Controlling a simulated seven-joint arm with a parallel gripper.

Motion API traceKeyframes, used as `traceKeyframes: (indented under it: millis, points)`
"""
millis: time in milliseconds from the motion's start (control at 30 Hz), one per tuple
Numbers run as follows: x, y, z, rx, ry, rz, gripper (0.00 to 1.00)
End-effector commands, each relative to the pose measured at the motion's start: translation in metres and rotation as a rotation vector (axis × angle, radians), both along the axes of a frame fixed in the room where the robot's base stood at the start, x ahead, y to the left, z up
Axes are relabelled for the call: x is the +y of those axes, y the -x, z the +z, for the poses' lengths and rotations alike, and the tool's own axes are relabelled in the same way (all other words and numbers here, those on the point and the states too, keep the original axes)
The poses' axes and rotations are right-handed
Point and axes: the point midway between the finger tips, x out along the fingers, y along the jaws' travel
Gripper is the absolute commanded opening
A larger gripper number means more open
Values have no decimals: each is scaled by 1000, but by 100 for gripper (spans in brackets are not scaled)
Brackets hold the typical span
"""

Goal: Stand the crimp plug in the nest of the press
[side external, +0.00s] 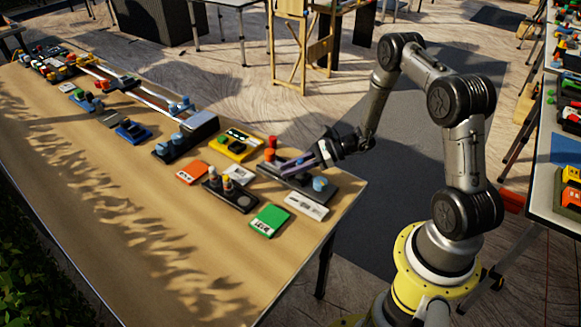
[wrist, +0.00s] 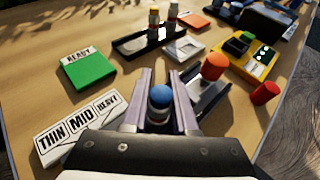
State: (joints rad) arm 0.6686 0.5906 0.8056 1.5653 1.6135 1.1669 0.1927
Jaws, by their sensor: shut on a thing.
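My gripper (side external: 286,166) reaches in from the right, low over the dark press (side external: 338,187) at the table's near right corner. In the wrist view my gripper (wrist: 166,72) has its fingers on either side of the blue-topped crimp plug (wrist: 160,97) and is shut on it. The plug's lower end is hidden, so I cannot tell whether it touches the press. The press shows in the wrist view (wrist: 208,98) to the right of the fingers, beside an orange post (wrist: 214,66). A blue cylinder (side external: 320,184) stands at the press's right end. The nest is not clearly visible.
A green READY block (wrist: 87,70) and a white THIN MID HEAVY card (wrist: 80,130) lie left of the fingers. Beyond are a dark rack (side external: 240,203) with two plugs and a yellow box (wrist: 245,55). A red cylinder (wrist: 265,93) is at the right.

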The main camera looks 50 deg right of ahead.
Motion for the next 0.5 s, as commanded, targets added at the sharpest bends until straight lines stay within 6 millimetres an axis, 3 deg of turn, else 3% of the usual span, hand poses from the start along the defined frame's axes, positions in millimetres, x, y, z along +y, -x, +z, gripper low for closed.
traceKeyframes:
  millis: [500]
  points:
    - [0,0,7,3,2,-1,0]
